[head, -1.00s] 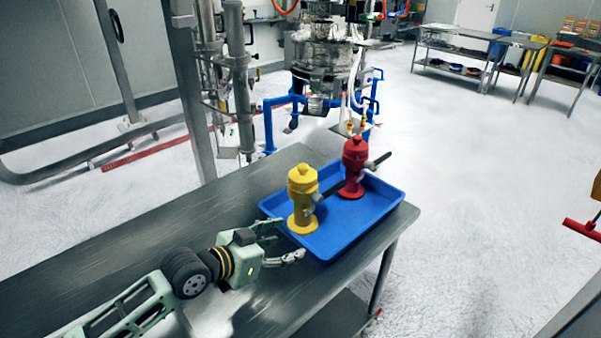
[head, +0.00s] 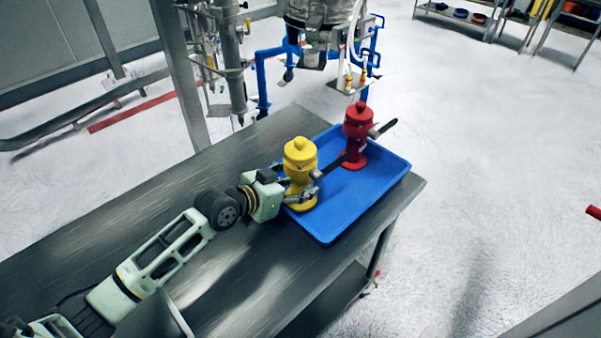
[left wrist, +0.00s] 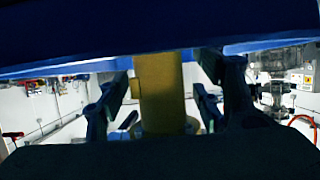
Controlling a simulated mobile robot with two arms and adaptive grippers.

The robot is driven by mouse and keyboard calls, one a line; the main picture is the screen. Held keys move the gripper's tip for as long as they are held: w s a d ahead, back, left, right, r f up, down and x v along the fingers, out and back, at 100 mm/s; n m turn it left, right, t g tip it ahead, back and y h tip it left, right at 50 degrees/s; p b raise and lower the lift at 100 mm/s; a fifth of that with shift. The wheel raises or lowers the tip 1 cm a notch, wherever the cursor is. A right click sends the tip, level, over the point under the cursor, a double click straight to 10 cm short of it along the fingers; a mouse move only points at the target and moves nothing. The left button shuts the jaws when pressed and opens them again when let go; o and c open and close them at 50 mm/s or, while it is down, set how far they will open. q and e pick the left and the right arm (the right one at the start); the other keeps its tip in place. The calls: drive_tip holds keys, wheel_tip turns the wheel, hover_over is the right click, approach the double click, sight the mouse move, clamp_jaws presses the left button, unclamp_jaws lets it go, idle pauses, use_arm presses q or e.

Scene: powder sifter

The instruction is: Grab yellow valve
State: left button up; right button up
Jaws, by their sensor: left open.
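The yellow valve (head: 300,160) stands upright at the left end of the blue tray (head: 335,232), with a dark lever pointing right. My left gripper (head: 298,190) is open at its lower body, with a finger on the near side and the far finger partly hidden behind the valve. In the left wrist view the yellow valve (left wrist: 160,90) sits between the spread fingers of the left gripper (left wrist: 163,95); whether they touch it I cannot tell. The red valve (head: 357,130) stands upright in the tray behind and to the right. My right gripper is not in view.
The tray sits near the right end of a metal table (head: 130,215), whose left part is largely bare apart from my left arm. A blue-framed machine (head: 262,75) stands behind the table. White floor lies open to the right.

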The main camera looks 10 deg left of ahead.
use_arm(q)
drive_tip(key=shift+w+d+f, duration=0.2)
drive_tip(key=shift+w+d, duration=0.05)
drive_tip(key=shift+w, duration=0.2)
drive_tip(key=shift+s, duration=0.1)
drive_tip(key=shift+c, duration=0.9)
clamp_jaws()
drive_tip(key=shift+r, duration=0.2)
